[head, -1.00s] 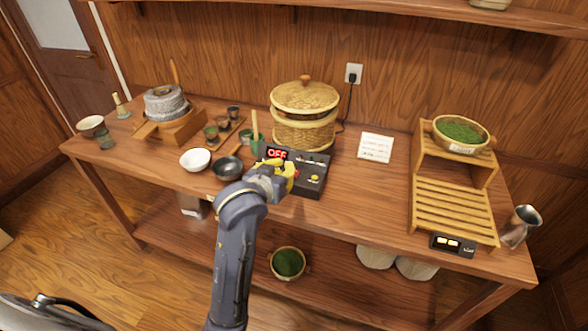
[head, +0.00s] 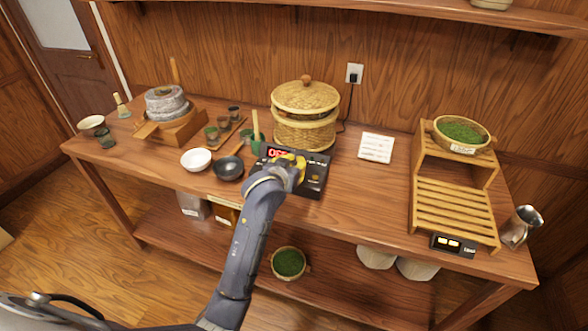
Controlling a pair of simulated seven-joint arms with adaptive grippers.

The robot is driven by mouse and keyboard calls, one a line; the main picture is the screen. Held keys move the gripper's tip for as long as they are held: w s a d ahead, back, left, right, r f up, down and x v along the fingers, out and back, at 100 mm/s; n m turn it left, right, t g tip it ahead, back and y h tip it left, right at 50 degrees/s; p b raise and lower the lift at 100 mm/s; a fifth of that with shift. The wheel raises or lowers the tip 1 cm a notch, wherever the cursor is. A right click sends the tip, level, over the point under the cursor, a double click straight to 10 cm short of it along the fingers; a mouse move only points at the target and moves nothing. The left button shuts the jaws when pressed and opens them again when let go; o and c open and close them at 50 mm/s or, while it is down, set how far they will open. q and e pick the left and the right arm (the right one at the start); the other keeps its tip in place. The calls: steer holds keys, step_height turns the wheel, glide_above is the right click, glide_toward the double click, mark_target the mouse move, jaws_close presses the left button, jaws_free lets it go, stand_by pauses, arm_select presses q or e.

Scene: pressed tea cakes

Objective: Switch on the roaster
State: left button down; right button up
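The roaster is a lidded woven bamboo basket (head: 304,100) at the back middle of the table, with a black control box (head: 315,180) in front of it. The box's red display (head: 274,153) is partly covered by my gripper; the letters that show look like the start of "OFF". My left gripper (head: 297,163), with yellow fingers, is over the middle of the control box and hides its knob or button. I cannot tell whether it touches the box, or how far its fingers are apart. My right gripper is out of view.
A black bowl (head: 228,168) and a white bowl (head: 196,159) stand left of the box. A green cup (head: 256,144) stands close to its left edge. A white card (head: 376,147) lies to the right, with a slatted wooden rack (head: 452,205) further right. Table between them is clear.

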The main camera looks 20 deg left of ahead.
arm_select(q)
steer(key=shift+s+f, duration=0.15)
steer(key=shift+f, duration=0.95)
steer(key=shift+s+f, duration=0.45)
steer(key=shift+f, duration=0.25)
steer(key=shift+w+r, duration=0.1)
steer(key=shift+w, duration=0.1)
steer(key=shift+w+r, duration=0.3)
steer(key=shift+w, duration=0.3)
